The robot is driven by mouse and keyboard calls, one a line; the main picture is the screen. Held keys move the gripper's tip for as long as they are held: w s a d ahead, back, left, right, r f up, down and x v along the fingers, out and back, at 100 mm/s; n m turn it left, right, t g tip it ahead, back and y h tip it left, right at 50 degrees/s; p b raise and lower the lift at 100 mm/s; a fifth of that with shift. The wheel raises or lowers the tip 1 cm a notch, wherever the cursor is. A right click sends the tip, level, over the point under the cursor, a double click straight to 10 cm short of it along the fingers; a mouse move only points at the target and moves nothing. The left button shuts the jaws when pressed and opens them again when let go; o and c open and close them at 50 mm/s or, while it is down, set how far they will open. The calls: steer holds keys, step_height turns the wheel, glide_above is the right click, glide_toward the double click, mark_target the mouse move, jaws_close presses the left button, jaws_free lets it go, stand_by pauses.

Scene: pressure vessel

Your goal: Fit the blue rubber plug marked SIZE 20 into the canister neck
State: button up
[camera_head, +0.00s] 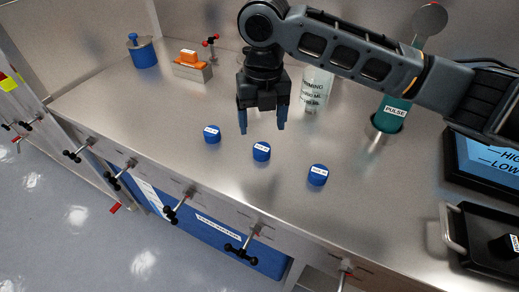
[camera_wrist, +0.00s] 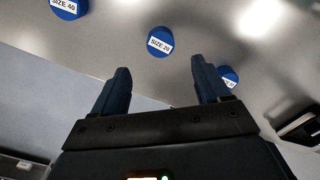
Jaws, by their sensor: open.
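Three blue round plugs lie in a row on the steel counter. The middle plug (camera_head: 262,151) reads SIZE 20 in the wrist view (camera_wrist: 160,42). My gripper (camera_head: 261,127) is open and empty, pointing down above the counter near that plug. In the wrist view its fingertips (camera_wrist: 160,68) are apart, with the SIZE 20 plug beyond the gap between them. I cannot make out a canister neck with certainty. A pale bottle (camera_head: 317,90) stands behind my gripper, and a teal vessel (camera_head: 393,113) marked PULSE stands in a metal cup at the right.
One outer plug reads SIZE 40 (camera_wrist: 68,9); the other (camera_wrist: 229,76) is partly behind a finger. A blue pot (camera_head: 143,53) and an orange block (camera_head: 189,57) stand at back left. A screen (camera_head: 490,155) and black tray (camera_head: 470,218) are at right. Valve handles line the front.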

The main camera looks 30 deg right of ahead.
mark_target(262, 148)
steer(key=shift+d+f, duration=0.2)
steer(key=shift+f, duration=0.05)
step_height(262, 148, down, 7)
steer(key=shift+a+f+p, duration=0.15)
steer(key=shift+p, duration=0.65)
steer(key=c, duration=1.1)
